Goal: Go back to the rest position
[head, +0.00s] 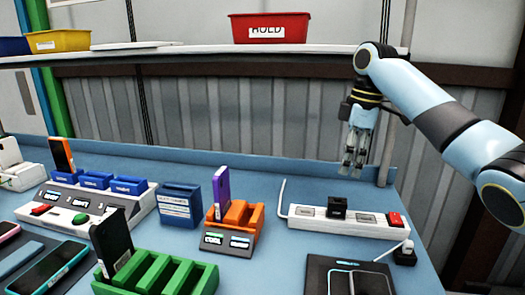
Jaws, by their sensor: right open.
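My right gripper (353,168) hangs from the light blue and dark arm that comes in from the right. Its fingers point down, open and empty, above the back of the blue table (300,172). It is apart from the white power strip (322,221), which lies below and in front of it. My left gripper is not in this view.
A red bin (270,27) labelled HOLD stands on the shelf (200,52). The table holds a green slotted rack (160,280) with a dark phone, an orange rack (240,215) with a purple phone, a blue box (180,205) and a white charging station (85,208).

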